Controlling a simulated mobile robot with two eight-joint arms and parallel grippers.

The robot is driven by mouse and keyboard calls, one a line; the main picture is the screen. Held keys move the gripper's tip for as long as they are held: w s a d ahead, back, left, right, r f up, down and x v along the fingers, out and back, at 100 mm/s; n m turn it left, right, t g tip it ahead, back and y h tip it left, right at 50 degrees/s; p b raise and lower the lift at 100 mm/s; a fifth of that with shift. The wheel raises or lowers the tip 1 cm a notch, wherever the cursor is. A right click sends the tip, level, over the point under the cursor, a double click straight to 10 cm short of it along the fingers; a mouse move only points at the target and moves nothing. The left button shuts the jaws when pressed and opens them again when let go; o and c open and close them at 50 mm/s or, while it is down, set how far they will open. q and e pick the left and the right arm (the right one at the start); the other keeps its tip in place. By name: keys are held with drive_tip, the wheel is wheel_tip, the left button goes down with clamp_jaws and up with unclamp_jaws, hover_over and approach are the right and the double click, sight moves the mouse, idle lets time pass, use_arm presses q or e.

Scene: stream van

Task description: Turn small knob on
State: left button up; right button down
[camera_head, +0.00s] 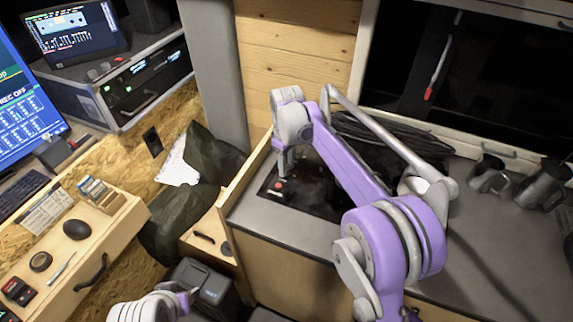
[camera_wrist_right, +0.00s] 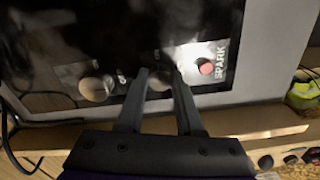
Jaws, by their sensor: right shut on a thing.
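The black stove panel (camera_head: 318,197) is set in the grey counter, and it fills much of the right wrist view (camera_wrist_right: 60,60). My right gripper (camera_head: 283,172) points down at the panel's front left part. In the right wrist view its two fingers (camera_wrist_right: 161,76) are shut on a small round knob (camera_wrist_right: 160,84), mostly hidden between them. A second pale knob (camera_wrist_right: 97,88) stands to the left, apart from the fingers. A red button (camera_wrist_right: 206,67) beside the word SPARK is to the right.
A wooden edge board (camera_head: 245,180) runs along the counter's left side, close to my right gripper. Dark cables (camera_head: 390,137) lie behind the stove. Metal mugs (camera_head: 487,174) stand at the right. A desk with a mouse (camera_head: 77,229) is at the left.

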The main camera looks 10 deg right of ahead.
sight(287, 167)
idle(0.3)
drive_tip(key=c, duration=0.6)
unclamp_jaws()
drive_tip(key=shift+o, duration=0.2)
drive_tip(key=shift+r, duration=0.1)
wheel_tip(287, 167, up, 11)
drive_tip(key=shift+f+p, duration=0.2)
drive_tip(key=shift+p, duration=0.25)
